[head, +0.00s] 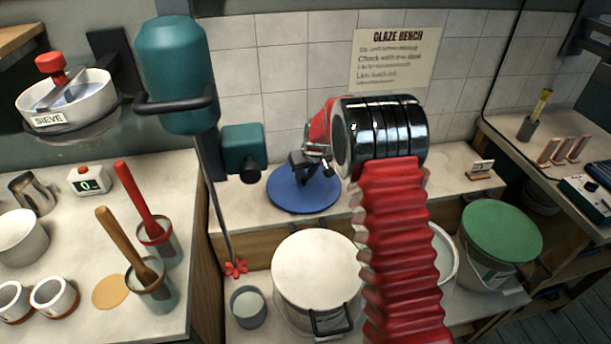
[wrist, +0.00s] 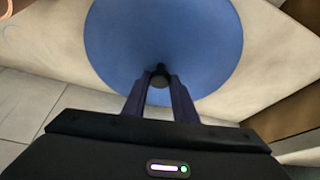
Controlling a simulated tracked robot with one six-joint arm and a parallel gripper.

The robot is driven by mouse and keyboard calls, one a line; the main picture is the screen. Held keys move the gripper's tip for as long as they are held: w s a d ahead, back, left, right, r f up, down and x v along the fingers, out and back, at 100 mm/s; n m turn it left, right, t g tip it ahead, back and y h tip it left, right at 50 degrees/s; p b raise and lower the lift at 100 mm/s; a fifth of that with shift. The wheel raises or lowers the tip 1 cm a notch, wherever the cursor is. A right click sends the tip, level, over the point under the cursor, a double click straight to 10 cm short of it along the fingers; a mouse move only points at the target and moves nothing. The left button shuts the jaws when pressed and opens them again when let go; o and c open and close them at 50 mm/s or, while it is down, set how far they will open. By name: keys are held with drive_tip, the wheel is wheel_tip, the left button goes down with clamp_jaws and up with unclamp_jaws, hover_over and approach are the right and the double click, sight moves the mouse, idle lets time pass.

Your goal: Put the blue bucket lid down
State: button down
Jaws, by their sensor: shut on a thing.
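The blue bucket lid (head: 290,198) is a flat round disc with a small dark knob, near the tiled wall in the head view. In the wrist view the lid (wrist: 150,35) fills the upper middle. My gripper (head: 312,168) is at the lid's middle, and its two fingers (wrist: 159,88) are closed on the dark knob. The lid looks level over the pale bench top (head: 445,185). I cannot tell whether it touches the bench or hangs just above it. My arm hides part of the bench to the right.
A white-lidded bucket (head: 312,265) and a green-lidded bucket (head: 502,230) stand in front of the bench. An open white bucket (head: 443,255) is partly behind my arm. A teal mixer (head: 178,75) with a shaft stands left. Bench right of my arm looks mostly clear.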

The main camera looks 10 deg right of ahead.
drive_tip(key=shift+f, duration=0.25)
drive_tip(key=shift+f, duration=0.1)
drive_tip(key=c, duration=1.4)
unclamp_jaws()
drive_tip(key=shift+c, duration=0.2)
drive_tip(key=v, duration=1.2)
